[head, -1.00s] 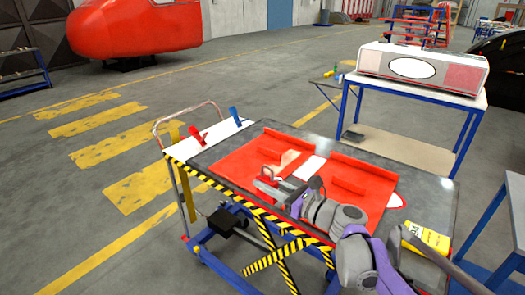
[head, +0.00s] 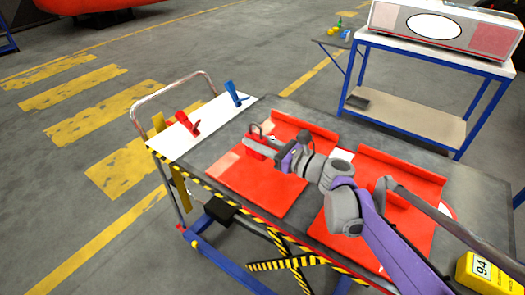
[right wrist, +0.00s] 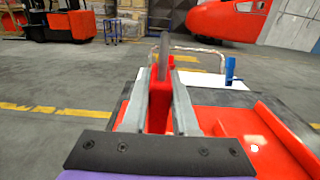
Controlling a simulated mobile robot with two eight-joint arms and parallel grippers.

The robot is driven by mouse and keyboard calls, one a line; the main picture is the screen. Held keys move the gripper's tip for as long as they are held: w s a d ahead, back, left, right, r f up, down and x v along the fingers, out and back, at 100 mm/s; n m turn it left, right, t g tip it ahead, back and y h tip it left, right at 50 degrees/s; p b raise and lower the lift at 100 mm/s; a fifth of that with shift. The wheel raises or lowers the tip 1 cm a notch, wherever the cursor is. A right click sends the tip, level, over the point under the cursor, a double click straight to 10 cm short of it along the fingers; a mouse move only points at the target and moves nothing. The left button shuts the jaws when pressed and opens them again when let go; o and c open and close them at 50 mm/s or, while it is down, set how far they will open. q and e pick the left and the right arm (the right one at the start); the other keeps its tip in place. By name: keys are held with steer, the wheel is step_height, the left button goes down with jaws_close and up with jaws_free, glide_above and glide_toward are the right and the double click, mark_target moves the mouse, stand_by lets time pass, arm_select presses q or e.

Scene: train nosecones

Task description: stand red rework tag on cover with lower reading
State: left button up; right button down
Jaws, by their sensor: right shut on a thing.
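My right gripper (head: 262,147) is shut on a red block-like thing (right wrist: 158,108) with a grey loop on it, above the left part of the left red cover (head: 262,190). The right red cover (head: 431,181) lies beside it, partly behind my right arm. The red tag (head: 186,123) stands tilted on the white strip at the cart's left end, apart from my gripper. I cannot make it out in the right wrist view. A yellow block (head: 483,270) shows "94" at the lower right. I see no other reading. My left gripper is not in view.
A blue tag (head: 236,94) stands on the white strip (head: 206,128), beyond the red one; it also shows in the right wrist view (right wrist: 230,70). A pale rail (head: 172,84) rises at the cart's left end. A blue-framed table (head: 425,115) stands behind.

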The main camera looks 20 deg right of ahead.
steer(key=f, duration=0.3)
steer(key=shift+s, duration=0.2)
steer(key=shift+w+f+b, duration=0.1)
steer(key=shift+f+b, duration=0.35)
steer(key=shift+f, duration=1.6)
steer(key=shift+f, duration=0.2)
steer(key=c, duration=0.7)
jaws_free()
steer(key=shift+r, duration=0.15)
steer(key=shift+d+r, duration=0.1)
steer(key=shift+d, duration=0.05)
steer(key=v, duration=1.2)
